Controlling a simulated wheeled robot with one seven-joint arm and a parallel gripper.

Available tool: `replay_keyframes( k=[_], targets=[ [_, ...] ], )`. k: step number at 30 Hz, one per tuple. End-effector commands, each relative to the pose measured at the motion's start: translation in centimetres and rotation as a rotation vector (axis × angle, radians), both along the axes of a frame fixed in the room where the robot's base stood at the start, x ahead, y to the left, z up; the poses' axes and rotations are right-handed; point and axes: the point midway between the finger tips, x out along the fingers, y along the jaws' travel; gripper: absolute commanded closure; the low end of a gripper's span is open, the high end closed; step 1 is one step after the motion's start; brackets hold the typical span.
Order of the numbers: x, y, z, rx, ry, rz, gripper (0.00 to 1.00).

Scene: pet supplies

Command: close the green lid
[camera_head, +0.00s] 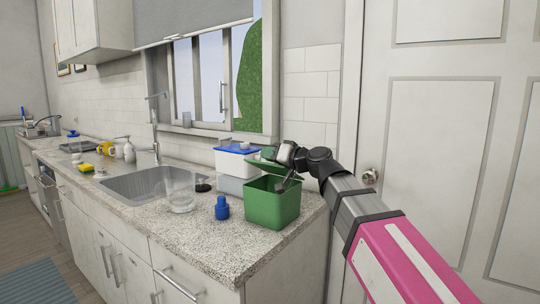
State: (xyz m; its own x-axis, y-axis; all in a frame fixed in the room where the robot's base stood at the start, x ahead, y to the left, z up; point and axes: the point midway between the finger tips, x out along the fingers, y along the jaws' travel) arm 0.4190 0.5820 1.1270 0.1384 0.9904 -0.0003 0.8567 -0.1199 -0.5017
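The green box (272,208) stands on the right end of the counter. Its green lid (265,157) shows behind and above the box opening, raised and partly hidden by my arm's wrist. My gripper (284,185) is small and dark in this view, over the opening of the box near the raised lid. I cannot tell whether it touches the lid or whether its fingers are open or shut.
A white box with a blue lid (236,149) stands behind the green box, near the window. A blue bottle (222,208) and a clear glass bowl (181,196) stand to the left. The sink (135,185) is farther left. The counter's front right corner is clear.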

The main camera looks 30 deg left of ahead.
Motion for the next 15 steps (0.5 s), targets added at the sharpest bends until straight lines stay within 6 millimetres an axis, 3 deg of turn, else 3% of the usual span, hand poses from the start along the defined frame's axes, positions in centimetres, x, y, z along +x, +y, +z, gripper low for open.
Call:
replay_keyframes(
  k=[1,2,3,11,15],
  targets=[
    [0.1,0.0,0.0,0.000,0.000,-0.001,0.73],
    [0.1,0.0,0.0,0.000,0.000,-0.001,0.63],
    [0.1,0.0,0.0,0.000,0.000,-0.001,0.60],
    [0.0,-0.1,0.0,0.000,0.001,0.000,0.60],
    [-0.1,-1.1,0.0,0.000,0.001,-0.001,0.60]
  ],
)
